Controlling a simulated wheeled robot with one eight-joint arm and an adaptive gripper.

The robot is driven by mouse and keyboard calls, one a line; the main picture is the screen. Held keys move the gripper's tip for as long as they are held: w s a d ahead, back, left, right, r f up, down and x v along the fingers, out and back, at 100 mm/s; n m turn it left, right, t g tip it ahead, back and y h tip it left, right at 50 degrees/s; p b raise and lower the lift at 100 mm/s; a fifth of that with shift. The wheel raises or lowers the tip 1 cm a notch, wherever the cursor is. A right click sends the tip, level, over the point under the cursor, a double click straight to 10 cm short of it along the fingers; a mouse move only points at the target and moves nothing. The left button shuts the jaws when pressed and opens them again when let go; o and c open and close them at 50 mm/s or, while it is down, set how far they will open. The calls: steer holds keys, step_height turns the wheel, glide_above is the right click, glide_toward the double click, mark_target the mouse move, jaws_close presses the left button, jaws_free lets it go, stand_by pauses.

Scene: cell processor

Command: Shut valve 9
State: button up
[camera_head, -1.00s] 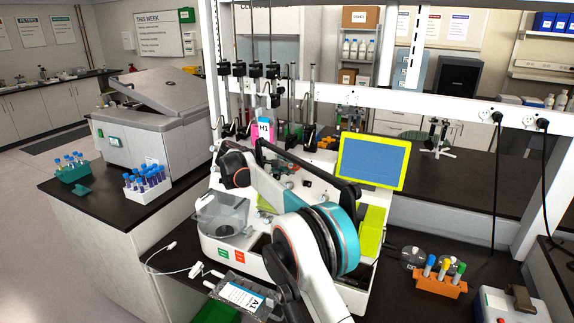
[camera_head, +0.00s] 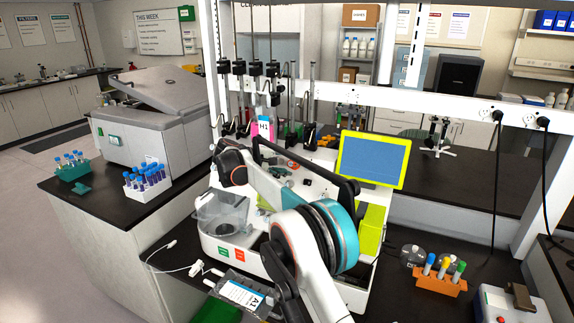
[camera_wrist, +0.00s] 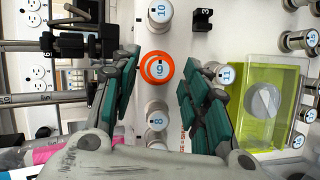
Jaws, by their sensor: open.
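Valve 9 (camera_wrist: 158,68) is a white round knob marked 9 with an orange ring around it, on the white face of the cell processor (camera_wrist: 200,40). My gripper (camera_wrist: 168,70) is open in the wrist view. Its two teal-padded fingers stand on either side of valve 9, with clear gaps showing at both sides, and no contact is visible. In the head view my arm covers the gripper and much of the cell processor (camera_head: 222,240), and I cannot make out valve 9 there.
In the wrist view, valve 10 (camera_wrist: 158,12) is above, valve 8 (camera_wrist: 157,118) below, and valve 11 (camera_wrist: 222,72) close beside the right finger. A yellow-green frame with a clear cover (camera_wrist: 265,100) is at right. A black clamp (camera_wrist: 75,45) is near the left finger.

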steer(key=v, duration=1.1)
steer(key=shift+d, duration=0.1)
stand_by(1.4)
